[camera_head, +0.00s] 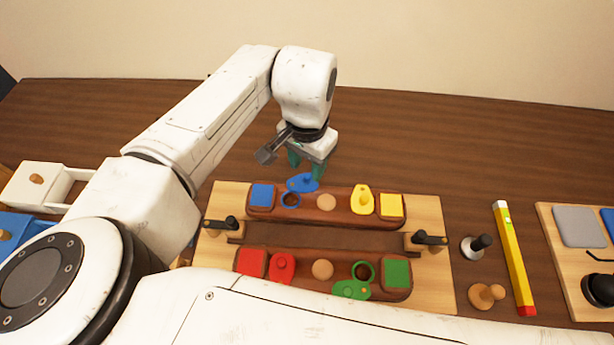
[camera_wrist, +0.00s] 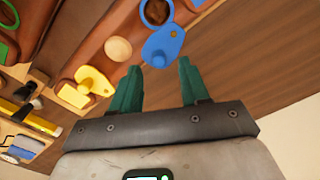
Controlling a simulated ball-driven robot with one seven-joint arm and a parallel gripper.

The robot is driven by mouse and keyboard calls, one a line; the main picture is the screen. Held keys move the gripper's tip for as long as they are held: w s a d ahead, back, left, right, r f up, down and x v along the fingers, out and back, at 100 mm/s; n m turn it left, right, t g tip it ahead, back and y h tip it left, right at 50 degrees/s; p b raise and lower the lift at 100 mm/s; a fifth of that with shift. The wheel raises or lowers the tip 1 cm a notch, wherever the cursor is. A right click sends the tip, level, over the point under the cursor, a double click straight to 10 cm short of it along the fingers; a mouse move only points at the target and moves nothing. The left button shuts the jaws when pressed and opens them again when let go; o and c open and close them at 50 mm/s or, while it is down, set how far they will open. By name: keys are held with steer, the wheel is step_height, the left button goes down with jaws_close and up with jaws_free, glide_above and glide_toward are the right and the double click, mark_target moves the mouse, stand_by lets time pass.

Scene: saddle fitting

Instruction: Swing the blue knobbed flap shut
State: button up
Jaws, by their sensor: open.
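The blue knobbed flap (camera_head: 303,183) is swung out past the far edge of the upper brown saddle piece, leaving the blue-ringed hole (camera_head: 291,200) uncovered. In the wrist view, the blue flap (camera_wrist: 160,46) lies just ahead of my fingertips, with the open hole (camera_wrist: 156,12) beyond it. My gripper (camera_head: 305,168) is above the table just behind the flap, teal fingers pointing down. In the wrist view my gripper (camera_wrist: 159,68) is open, with nothing between its fingers; the flap's end is close to the gap. Whether a finger touches the flap I cannot tell.
The yellow flap (camera_head: 362,200) lies on the same piece; the red flap (camera_head: 282,267) and swung-out green flap (camera_head: 351,289) are on the lower one. Black-handled pegs (camera_head: 430,239) flank the board. A yellow bar (camera_head: 514,258) lies right. The table behind is clear.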

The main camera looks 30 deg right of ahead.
mark_target(303, 180)
steer(key=shift+f+b, duration=0.9)
steer(key=shift+f, duration=0.55)
jaws_close()
